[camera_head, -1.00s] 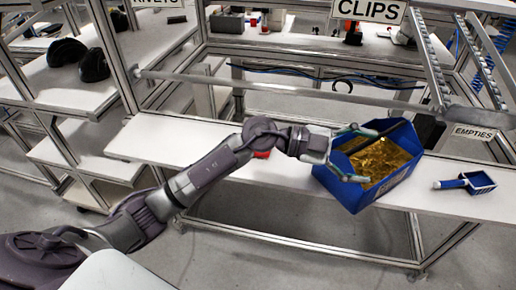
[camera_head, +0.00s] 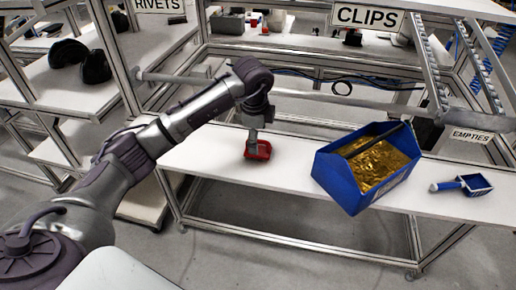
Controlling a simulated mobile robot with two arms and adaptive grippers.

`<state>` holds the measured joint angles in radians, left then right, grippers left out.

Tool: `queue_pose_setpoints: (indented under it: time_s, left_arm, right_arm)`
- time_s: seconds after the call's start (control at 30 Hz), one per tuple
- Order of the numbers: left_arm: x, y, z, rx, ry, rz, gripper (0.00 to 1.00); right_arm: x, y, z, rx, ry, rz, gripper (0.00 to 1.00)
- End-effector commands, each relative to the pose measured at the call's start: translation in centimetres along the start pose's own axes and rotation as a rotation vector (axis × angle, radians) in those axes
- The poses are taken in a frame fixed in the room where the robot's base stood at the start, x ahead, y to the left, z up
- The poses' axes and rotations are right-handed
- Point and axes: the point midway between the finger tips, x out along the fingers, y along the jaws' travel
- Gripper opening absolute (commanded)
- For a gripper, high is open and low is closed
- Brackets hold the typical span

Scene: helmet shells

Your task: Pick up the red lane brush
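The red lane brush (camera_head: 259,150) lies on the white shelf, left of the blue bin. It shows as a small red block with dark parts, and a narrow grey piece stands up from it; I cannot tell whether that piece belongs to the brush or to my gripper. My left arm comes in from the left and its wrist bends down right above the brush. The fingers of my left gripper are not clearly made out, so its opening and any contact are unclear. My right gripper is not in view.
A blue bin (camera_head: 338,180) of gold-coloured clips stands on the shelf to the right. A blue scoop (camera_head: 474,184) lies farther right. A metal rail and cables run behind the shelf. The shelf left of the bin is mostly clear.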

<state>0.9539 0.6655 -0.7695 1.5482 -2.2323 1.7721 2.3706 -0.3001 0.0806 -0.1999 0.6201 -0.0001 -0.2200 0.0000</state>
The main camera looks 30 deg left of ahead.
Motion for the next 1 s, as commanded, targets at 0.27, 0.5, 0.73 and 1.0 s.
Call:
queue_pose_setpoints:
  time_s: [0.27, 0.5, 0.73, 1.0]
  left_arm:
    - [2.1, -0.1, -0.2, 0.002, 0.002, 0.002, 0.82]
    - [5.7, -0.4, -0.7, 0.002, 0.002, 0.003, 0.82]
    - [6.9, -0.4, -0.6, 0.002, 0.003, -0.001, 0.82]
    - [6.9, -0.4, -0.6, 0.003, 0.003, -0.001, 0.59]
  right_arm:
    - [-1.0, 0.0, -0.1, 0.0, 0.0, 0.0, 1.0]
    - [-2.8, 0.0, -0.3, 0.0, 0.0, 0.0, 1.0]
    - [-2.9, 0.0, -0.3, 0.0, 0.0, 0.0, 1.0]
    - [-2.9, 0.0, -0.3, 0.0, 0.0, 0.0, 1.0]
